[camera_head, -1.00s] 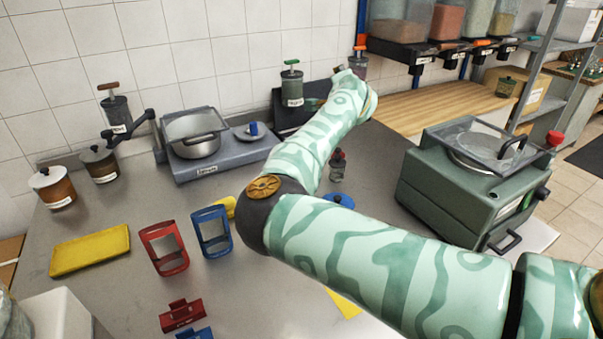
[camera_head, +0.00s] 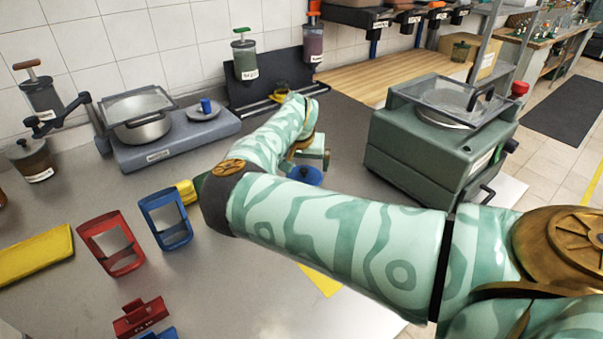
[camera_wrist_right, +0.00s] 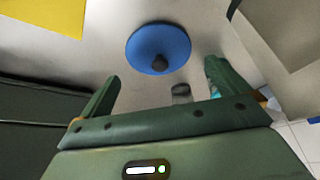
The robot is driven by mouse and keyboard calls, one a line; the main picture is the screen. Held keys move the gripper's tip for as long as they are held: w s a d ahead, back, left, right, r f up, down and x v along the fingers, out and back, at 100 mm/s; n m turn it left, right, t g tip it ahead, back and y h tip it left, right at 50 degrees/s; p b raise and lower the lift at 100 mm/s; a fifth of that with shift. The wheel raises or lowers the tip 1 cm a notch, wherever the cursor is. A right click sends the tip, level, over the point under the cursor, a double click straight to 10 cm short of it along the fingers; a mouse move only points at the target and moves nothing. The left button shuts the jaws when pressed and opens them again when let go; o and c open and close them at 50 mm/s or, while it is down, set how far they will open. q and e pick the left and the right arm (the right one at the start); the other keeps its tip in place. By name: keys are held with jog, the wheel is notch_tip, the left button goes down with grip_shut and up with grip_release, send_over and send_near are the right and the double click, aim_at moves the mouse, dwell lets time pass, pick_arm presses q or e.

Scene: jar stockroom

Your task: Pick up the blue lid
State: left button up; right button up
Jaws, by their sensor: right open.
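The blue lid (camera_head: 306,176) lies on the steel counter, partly hidden behind my right arm in the head view. In the right wrist view the whole lid (camera_wrist_right: 141,46) shows as a round blue disc with a dark knob. My right gripper (camera_wrist_right: 162,72) is open and empty, with its dark green fingers pointing toward the lid. The lid lies beyond the fingertips, apart from them. In the head view my right forearm hides most of the gripper. My left gripper is not in view.
A small grey object (camera_wrist_right: 180,92) shows near the right finger in the wrist view. A green machine (camera_head: 420,150) stands right of the lid. A scale (camera_head: 170,145) with a pot stands behind. Red (camera_head: 111,260) and blue (camera_head: 152,212) frames stand at left.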

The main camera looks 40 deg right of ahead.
aim_at(304, 171)
jog(key=b+x, duration=0.3)
jog(key=x, duration=0.2)
jog(key=shift+d+f, duration=0.2)
jog(key=shift+w+d+f, duration=0.15)
jog(key=shift+w, duration=0.05)
jog(key=shift+s+r, duration=0.1)
jog(key=shift+r, duration=0.15)
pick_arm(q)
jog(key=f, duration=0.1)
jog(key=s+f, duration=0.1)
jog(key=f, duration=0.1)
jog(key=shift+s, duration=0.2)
pick_arm(e)
jog(key=c, duration=0.6)
